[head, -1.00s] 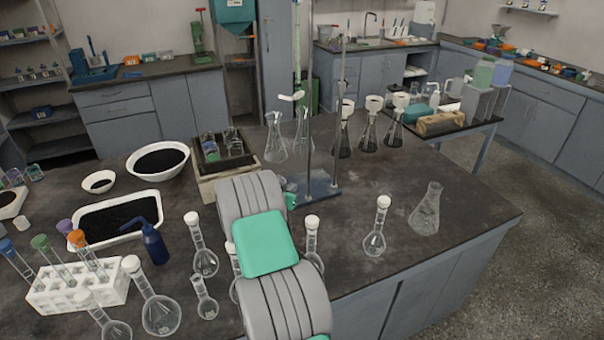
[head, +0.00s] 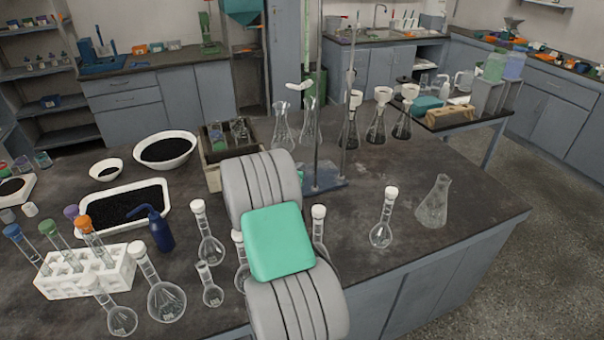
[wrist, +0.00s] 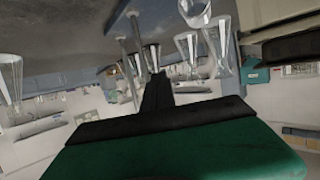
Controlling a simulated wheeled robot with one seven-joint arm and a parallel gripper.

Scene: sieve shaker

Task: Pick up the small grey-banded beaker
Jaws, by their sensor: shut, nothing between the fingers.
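Small beakers stand in a wooden tray (head: 212,177) at the back of the bench in the head view. One beaker (head: 217,137) shows coloured bands. Another beaker (head: 240,131) beside it looks clear or greyish, but I cannot tell for sure which one is grey-banded. My gripper is hidden behind my own arm in the head view. In the wrist view its dark fingers (wrist: 156,92) are shut and empty, apart from any glassware. The wrist picture is upside down, with several flasks (wrist: 187,50) beyond the fingers. I cannot make out the grey-banded beaker there.
A stand (head: 318,120) and several conical flasks (head: 376,128) are right of the tray. Round flasks (head: 210,250), a white tube rack (head: 90,280) and a blue wash bottle (head: 160,230) crowd the front left.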

